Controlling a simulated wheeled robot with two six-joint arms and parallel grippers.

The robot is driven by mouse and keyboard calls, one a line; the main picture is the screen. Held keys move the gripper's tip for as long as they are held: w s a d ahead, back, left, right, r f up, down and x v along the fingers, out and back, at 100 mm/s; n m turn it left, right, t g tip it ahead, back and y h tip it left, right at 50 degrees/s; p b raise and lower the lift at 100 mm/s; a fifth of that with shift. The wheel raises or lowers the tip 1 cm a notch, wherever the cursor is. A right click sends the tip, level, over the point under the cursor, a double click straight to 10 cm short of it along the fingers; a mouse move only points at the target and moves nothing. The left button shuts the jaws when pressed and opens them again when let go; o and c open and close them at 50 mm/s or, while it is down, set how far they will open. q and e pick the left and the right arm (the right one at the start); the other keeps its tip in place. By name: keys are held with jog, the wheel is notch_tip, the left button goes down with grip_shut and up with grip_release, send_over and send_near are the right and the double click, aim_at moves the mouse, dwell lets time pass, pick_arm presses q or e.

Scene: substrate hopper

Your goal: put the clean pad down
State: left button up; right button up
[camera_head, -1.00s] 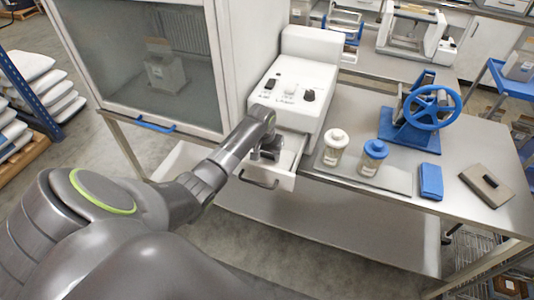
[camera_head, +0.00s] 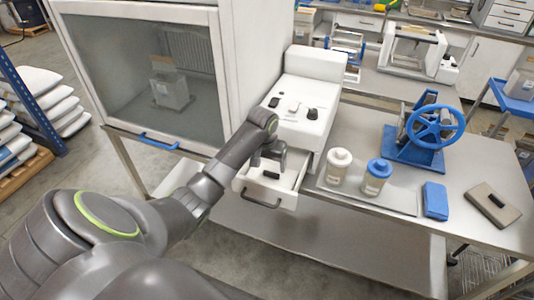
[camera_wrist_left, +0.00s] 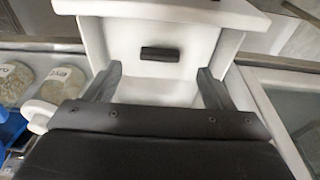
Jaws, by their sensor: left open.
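My left gripper (camera_head: 270,156) is open above the pulled-out white drawer (camera_head: 283,198) of the white machine. A small black bar, like a pad's handle (camera_head: 271,175), lies in the drawer below the fingers. In the left wrist view the gripper (camera_wrist_left: 155,88) has its two fingers wide apart, and the black handle (camera_wrist_left: 160,54) sits beyond them, apart from both. The surface under the handle is white, so I cannot tell the clean pad's edges from the drawer floor. My right gripper is not in view.
The white machine (camera_head: 304,110) stands behind the drawer. Two jars, white-lidded (camera_head: 338,167) and blue-lidded (camera_head: 376,178), stand on a tray to the right. Further right are a blue block (camera_head: 436,200), a tan pad with a black handle (camera_head: 493,204) and a blue handwheel device (camera_head: 420,135). A glass-fronted cabinet (camera_head: 150,80) is left.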

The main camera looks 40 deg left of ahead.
pick_arm(q)
notch_tip(320, 180, up, 6)
jog(key=s, duration=0.1)
jog(key=shift+b, duration=0.45)
jog(key=shift+s+d, duration=0.1)
jog(key=shift+d, duration=0.05)
